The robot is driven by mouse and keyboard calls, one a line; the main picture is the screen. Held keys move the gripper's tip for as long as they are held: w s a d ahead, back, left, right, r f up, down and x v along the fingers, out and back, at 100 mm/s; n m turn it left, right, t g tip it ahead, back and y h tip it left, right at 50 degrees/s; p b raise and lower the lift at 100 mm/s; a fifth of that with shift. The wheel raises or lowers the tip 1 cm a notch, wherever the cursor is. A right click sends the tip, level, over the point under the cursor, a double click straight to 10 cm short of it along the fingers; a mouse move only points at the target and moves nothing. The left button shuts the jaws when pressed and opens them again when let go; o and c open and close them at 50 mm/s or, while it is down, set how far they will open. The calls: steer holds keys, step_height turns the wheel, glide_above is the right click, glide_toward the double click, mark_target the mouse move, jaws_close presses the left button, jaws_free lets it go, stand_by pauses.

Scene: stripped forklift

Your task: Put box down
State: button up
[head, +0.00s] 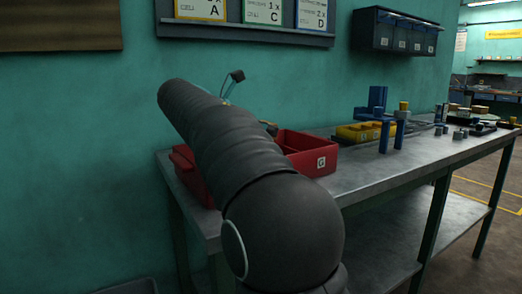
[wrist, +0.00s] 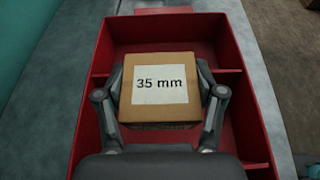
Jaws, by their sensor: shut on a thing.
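A brown cardboard box (wrist: 160,112) with a white "35 mm" label is between the fingers of my gripper (wrist: 160,100) in the wrist view. My gripper is shut on it from both sides. Below and around it is a red bin (wrist: 105,45) with divider walls. I cannot tell whether the box touches the bin floor. In the head view the red bin (head: 318,161), marked "C" or "G", sits at the left end of the metal table. My arm hides part of the bin, the gripper and the box there.
The grey metal table (head: 365,180) stretches right along the green wall. A yellow tray (head: 365,132), blue blocks (head: 384,136) and several small parts stand on it. A dark wall rack (head: 396,33) hangs above.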

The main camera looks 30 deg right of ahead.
steer(key=shift+s+a+f, duration=0.35)
steer(key=shift+s+a, duration=0.05)
steer(key=shift+s, duration=0.05)
step_height(320, 180, down, 4)
steer(key=b, duration=0.5)
steer(key=shift+f, duration=0.2)
steer(key=shift+a+f, duration=0.1)
steer(key=shift+f, duration=0.5)
steer(key=o, duration=1.5)
steer(key=shift+c, duration=0.2)
steer(key=shift+f, duration=0.1)
